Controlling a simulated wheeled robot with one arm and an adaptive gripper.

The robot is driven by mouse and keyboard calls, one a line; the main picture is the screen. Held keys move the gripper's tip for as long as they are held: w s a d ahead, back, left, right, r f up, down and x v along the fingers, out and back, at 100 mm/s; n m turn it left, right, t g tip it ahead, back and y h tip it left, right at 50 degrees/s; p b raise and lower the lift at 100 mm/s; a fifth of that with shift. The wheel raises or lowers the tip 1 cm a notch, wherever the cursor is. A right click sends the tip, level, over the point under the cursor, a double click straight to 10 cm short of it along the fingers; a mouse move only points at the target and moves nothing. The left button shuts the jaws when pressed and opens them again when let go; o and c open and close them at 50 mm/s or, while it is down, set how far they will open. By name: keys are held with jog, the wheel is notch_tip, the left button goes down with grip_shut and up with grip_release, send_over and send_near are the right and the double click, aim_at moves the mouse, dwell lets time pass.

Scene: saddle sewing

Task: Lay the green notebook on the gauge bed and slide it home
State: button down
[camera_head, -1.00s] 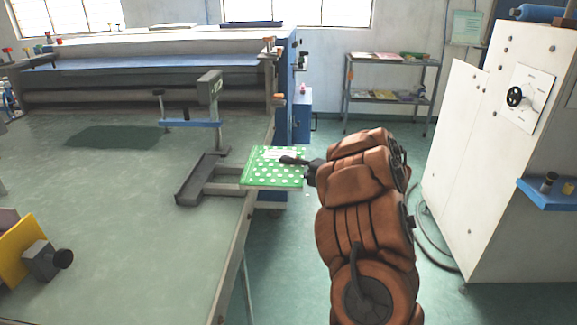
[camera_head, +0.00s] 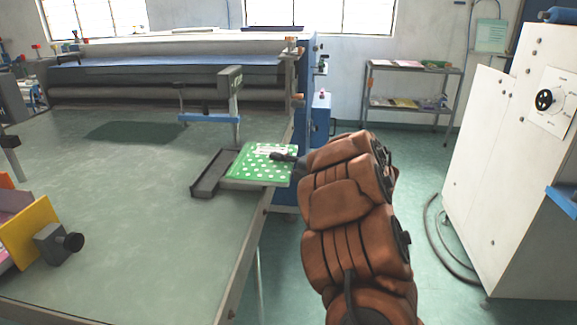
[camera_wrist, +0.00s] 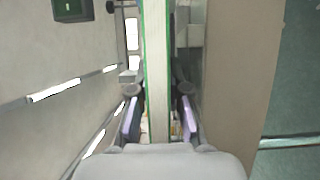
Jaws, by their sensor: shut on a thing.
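The green notebook with white dots (camera_head: 258,170) lies nearly flat over the gauge bed at the table's right edge. The bed's dark grey stop bar (camera_head: 207,183) is just left of it. The notebook's left edge is close to the bar; I cannot tell if they touch. It covers most of the bed's rails. My gripper (camera_head: 284,157) is shut on the notebook's right part. In the wrist view the notebook (camera_wrist: 157,60) shows edge-on, green-sided, between the two fingers of my gripper (camera_wrist: 159,112). Whether it rests fully on the bed is unclear.
A post with a blue bar (camera_head: 208,118) stands on the table (camera_head: 130,215) behind the bed. A yellow plate (camera_head: 30,232) with a dark knob is at the front left. A white cabinet (camera_head: 485,200) stands right and a shelf (camera_head: 410,88) at the back. The table's middle is clear.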

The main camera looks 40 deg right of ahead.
aim_at(266, 161)
jog(key=shift+w+a+f+b, duration=0.2)
jog(key=shift+w+a+b, duration=0.55)
jog(key=shift+w+a, duration=0.65)
jog(key=shift+d+f+b, duration=0.2)
jog(key=shift+f+b, duration=0.4)
jog(key=shift+f, duration=0.05)
jog(key=shift+f, duration=0.25)
jog(key=c, duration=1.1)
grip_release()
jog(key=shift+o, duration=0.2)
jog(key=shift+f, duration=0.1)
